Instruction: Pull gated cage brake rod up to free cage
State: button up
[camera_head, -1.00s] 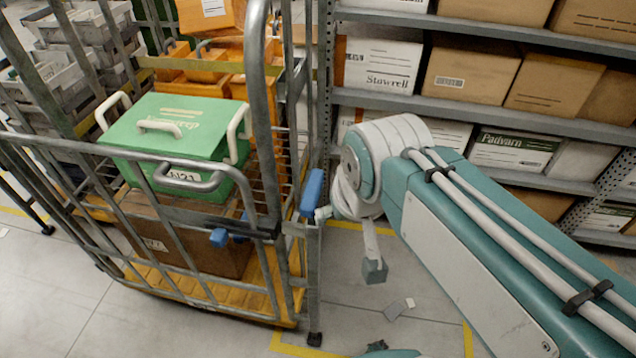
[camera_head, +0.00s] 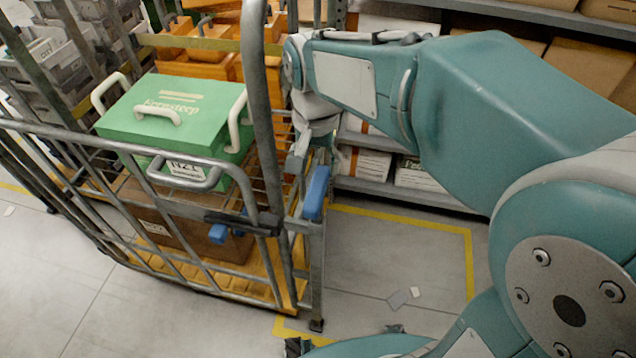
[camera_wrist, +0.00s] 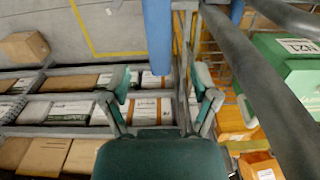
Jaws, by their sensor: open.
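The gated cage (camera_head: 265,130) is a grey metal roll cage on the left of the head view. A blue-sleeved upright piece (camera_head: 315,193), apparently the brake rod, stands at its right corner. In the wrist view a blue sleeve (camera_wrist: 157,38) runs in from the top edge, its end just beyond the fingertips. My gripper (camera_wrist: 163,88) is open, with nothing between its two fingers. Contact cannot be told.
A green lidded box (camera_head: 172,118) and a brown carton (camera_head: 190,235) sit inside the cage. Orange bins (camera_head: 205,62) stand behind. A shelf rack with cartons (camera_head: 362,163) is beyond my arm.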

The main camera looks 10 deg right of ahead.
aim_at(316, 185)
notch_tip(316, 185, down, 7)
dwell(0.3)
